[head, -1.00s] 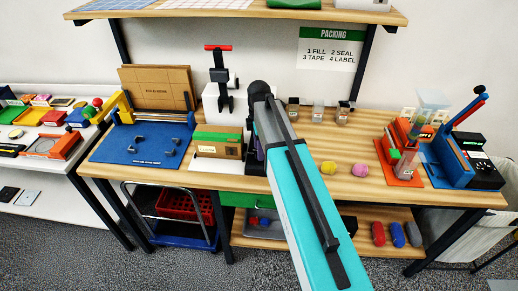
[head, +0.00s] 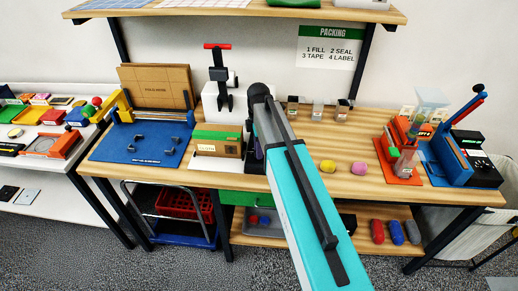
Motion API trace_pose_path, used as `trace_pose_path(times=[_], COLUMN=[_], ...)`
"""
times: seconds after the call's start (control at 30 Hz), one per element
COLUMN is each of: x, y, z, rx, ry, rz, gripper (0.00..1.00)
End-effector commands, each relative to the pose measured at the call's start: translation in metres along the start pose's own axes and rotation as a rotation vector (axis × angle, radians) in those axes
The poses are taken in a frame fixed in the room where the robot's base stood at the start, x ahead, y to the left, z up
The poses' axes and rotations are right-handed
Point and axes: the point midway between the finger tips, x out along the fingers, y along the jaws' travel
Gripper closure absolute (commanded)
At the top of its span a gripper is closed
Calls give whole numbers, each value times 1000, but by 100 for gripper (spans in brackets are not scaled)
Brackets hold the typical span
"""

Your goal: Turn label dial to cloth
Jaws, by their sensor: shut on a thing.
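My teal arm reaches up from the bottom of the head view to the middle of the workbench (head: 305,160). Its far end and my gripper are hidden behind the arm's dark joint, so I cannot see the fingers or what is between them. A dark purple part shows just left of the arm, beside a green and brown box (head: 218,146); I cannot tell what it belongs to. I cannot make out the label dial or its markings. A white block with a black clamp and red handle (head: 218,60) stands behind the box.
A blue mat (head: 130,150) with an upright cardboard sheet (head: 158,88) is at left. Yellow (head: 328,167) and pink (head: 359,168) lumps lie right of the arm. Orange (head: 402,175) and blue (head: 446,160) devices stand at right. A shelf (head: 240,12) hangs above.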

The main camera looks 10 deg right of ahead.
Motion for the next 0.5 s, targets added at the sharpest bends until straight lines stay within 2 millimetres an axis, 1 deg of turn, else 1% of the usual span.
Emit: trace_pose_path(times=[0.27, 0.5], x=[1, 1], y=[-1, -1], z=[0, -1], rx=[58, 191], ry=[-3, -3], rz=[-4, -4], gripper=[96, 96])
